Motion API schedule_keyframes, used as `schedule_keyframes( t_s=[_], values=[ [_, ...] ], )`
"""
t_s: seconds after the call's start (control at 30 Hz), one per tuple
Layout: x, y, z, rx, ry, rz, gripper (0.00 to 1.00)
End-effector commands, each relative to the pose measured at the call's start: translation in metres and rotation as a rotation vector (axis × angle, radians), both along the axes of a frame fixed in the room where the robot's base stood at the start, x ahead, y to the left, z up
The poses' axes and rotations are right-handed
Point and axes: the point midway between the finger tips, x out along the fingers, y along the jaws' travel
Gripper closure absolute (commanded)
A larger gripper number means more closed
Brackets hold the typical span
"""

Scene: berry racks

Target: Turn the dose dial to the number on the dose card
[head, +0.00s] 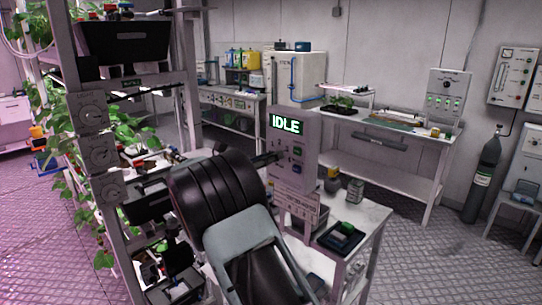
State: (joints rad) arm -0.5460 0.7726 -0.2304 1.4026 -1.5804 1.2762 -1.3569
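A grey control box (283,170) with a lit green "IDLE" display (286,124) stands at the middle, with small coloured controls on its front. A pale card with printed lines (297,202) is at its lower front; its text is too small to read. Round dials (98,152) sit in a column on the rack post at the left. I cannot tell which control is the dose dial. My arm fills the lower middle and hides part of the bench. A dark piece at its far side (264,159), perhaps my gripper, ends close to the box; its fingers are not clear.
A white bench (366,221) holds a jar (355,190) and a dark tray (341,237) with a green item. Planted racks (120,135) stand close on the left. A gas cylinder (485,175) stands by the right wall. Open floor (430,265) lies at the lower right.

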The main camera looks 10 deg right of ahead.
Motion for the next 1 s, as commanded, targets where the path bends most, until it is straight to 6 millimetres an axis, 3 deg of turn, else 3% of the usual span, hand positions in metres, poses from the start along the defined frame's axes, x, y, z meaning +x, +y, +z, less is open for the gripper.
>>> schedule_keyframes(
  t_s=[0.43, 0.8, 1.0],
  values=[
    [0.0075, -0.0102, -0.0004, 0.001, -0.001, 0.0, 0.61],
    [0.0073, -0.0102, -0.0002, 0.001, -0.001, 0.0, 1.0],
    [0.0072, -0.0101, -0.0006, 0.006, -0.009, 0.0, 1.0]
  ],
)
